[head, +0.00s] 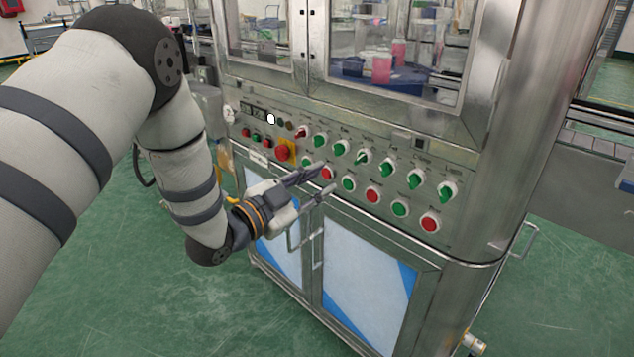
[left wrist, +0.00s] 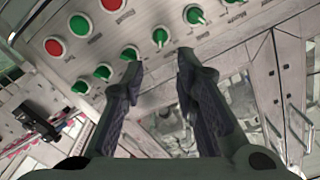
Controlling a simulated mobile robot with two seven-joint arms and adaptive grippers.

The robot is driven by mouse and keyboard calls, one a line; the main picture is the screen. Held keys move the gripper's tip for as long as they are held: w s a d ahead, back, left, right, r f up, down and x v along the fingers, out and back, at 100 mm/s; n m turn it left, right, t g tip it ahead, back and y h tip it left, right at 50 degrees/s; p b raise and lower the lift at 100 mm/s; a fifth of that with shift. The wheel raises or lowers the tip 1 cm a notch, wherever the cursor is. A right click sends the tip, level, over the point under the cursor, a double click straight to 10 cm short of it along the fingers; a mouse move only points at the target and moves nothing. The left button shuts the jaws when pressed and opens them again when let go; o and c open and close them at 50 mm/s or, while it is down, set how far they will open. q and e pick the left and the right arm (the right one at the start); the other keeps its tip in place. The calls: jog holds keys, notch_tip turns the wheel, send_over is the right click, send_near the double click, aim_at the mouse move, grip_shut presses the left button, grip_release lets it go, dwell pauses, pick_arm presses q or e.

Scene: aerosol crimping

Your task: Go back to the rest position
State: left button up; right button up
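My left gripper (head: 322,182) is in front of the machine's control panel (head: 275,118) in the head view, with its fingers pointing at the lower row of buttons. In the left wrist view its two fingers (left wrist: 160,75) are spread apart with nothing between them, so it is open and empty. Green and red buttons and green knobs lie beyond the fingertips. A red button (head: 327,173) shows between the fingertips in the head view; I cannot tell whether a finger touches the panel. My right gripper is not in view.
The steel machine (head: 470,150) fills the middle, with glass windows above and cabinet doors (head: 365,285) below. A red emergency button (head: 283,153) on a yellow plate sits at the panel's left. A door handle (head: 525,240) sticks out at the right. Green floor (head: 110,290) is clear at lower left.

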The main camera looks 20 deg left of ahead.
pick_arm(q)
jog(key=shift+f, duration=0.1)
jog(key=s+f+n+g+y+p, duration=0.2)
jog(key=s+f+n+g+y, duration=0.6)
jog(key=s+f, duration=1.45)
jog(key=s+f+n+g+h, duration=0.1)
jog(key=s+g, duration=1)
jog(key=s, duration=1.6)
jog(key=shift+s+d+f+n+g+h+p, duration=0.25)
jog(key=shift+d+f+n+h+p, duration=0.2)
jog(key=shift+f+n, duration=0.45)
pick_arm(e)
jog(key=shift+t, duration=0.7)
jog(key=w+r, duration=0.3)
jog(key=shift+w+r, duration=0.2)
pick_arm(q)
jog(key=shift+o, duration=0.4)
jog(key=shift+w+f, duration=0.1)
jog(key=shift+w, duration=0.05)
